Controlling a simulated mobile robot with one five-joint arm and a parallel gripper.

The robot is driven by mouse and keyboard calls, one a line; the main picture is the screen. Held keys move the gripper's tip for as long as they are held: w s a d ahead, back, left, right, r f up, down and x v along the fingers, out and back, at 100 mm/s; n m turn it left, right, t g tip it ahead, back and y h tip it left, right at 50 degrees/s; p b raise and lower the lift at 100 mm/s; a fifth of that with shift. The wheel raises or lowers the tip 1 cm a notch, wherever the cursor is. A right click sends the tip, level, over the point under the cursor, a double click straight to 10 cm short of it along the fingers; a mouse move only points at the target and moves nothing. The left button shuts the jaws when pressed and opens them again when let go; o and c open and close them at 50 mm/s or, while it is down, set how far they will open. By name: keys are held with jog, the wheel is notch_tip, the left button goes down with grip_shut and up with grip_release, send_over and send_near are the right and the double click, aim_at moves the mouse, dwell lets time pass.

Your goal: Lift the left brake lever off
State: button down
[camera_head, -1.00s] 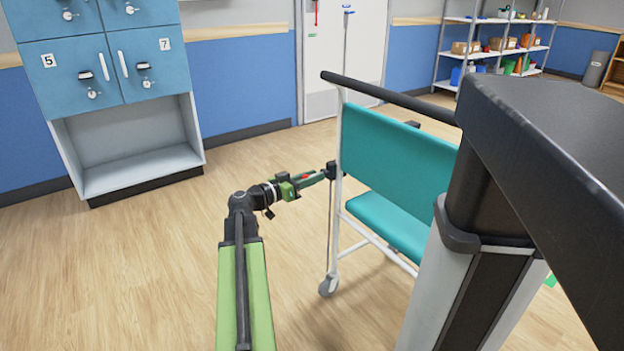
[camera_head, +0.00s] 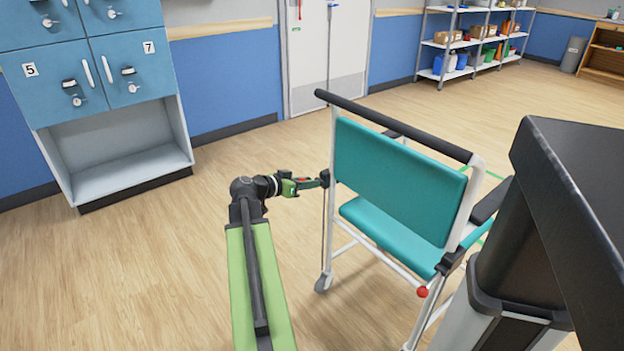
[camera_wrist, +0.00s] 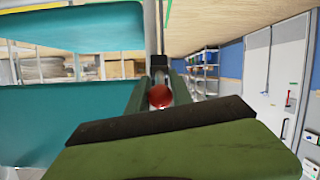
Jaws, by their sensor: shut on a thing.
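The left brake lever shows as a red knob (camera_wrist: 159,96) between the fingers in the wrist view. Its dark mount is at the chair's left rear post (camera_head: 332,200). My gripper (camera_head: 316,181) is shut on the lever, level with the lower part of the teal backrest (camera_head: 395,175); in the wrist view my gripper (camera_wrist: 160,88) points toward the post. The fingers hide most of the lever. Whether it is turned or raised is hard to tell. The other brake lever's red knob (camera_head: 422,292) shows low on the chair's right side.
The wheeled chair has a black push bar (camera_head: 395,125), a teal seat (camera_head: 395,235) and a left caster (camera_head: 323,283). Blue lockers (camera_head: 105,60) stand at the left. Shelves (camera_head: 470,45) stand at the back.

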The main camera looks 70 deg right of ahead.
jog(key=c, duration=1.2)
grip_release()
jog(key=shift+s+a, duration=0.2)
jog(key=shift+s, duration=0.05)
jog(key=shift+c, duration=0.2)
jog(key=shift+w, duration=0.15)
jog(key=shift+w+a+r, duration=0.1)
jog(key=p+v, duration=0.5)
jog(key=v, duration=1.2)
jog(key=shift+p, duration=0.3)
